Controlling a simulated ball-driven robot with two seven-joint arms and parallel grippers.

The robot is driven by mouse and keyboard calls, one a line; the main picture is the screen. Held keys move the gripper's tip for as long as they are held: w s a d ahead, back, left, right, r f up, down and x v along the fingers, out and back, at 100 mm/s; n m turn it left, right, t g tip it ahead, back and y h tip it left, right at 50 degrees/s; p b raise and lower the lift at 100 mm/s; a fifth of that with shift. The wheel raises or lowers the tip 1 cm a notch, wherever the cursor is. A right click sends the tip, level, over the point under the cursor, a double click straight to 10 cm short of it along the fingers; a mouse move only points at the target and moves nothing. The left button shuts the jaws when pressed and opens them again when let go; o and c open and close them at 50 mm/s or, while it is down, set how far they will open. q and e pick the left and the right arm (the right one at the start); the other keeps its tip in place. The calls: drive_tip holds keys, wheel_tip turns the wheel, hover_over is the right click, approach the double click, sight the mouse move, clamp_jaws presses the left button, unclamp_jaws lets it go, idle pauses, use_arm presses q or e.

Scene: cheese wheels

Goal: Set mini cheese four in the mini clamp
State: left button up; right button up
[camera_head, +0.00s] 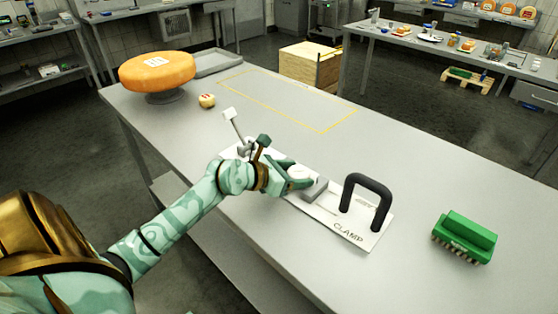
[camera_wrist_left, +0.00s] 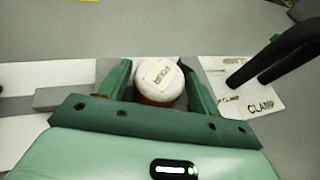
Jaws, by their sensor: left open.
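Mini cheese four (camera_wrist_left: 162,78), a small round with a white top labelled FOUR and a brown side, stands between the fingers of my left gripper (camera_wrist_left: 162,85) in the left wrist view. The fingers are apart on either side of it. In the head view the left gripper (camera_head: 300,178) is over the mini clamp (camera_head: 376,236), and the cheese's pale top (camera_head: 298,172) shows between the fingers. The clamp is a white board marked CLAMP with a black handle, grey blocks and a white-tipped lever. The gripper partly hides its middle. My right gripper is out of view.
A big orange cheese wheel (camera_head: 157,71) stands on a round stand at the far left, with a small cheese (camera_head: 207,100) nearby. A green brush (camera_head: 465,237) lies right of the clamp. A yellow outline (camera_head: 290,98) marks a clear table area behind.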

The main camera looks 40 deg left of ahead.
use_arm(q)
drive_tip(key=p+v, duration=0.2)
drive_tip(key=v, duration=0.8)
drive_tip(key=shift+s+r, duration=0.15)
drive_tip(key=shift+s, duration=0.2)
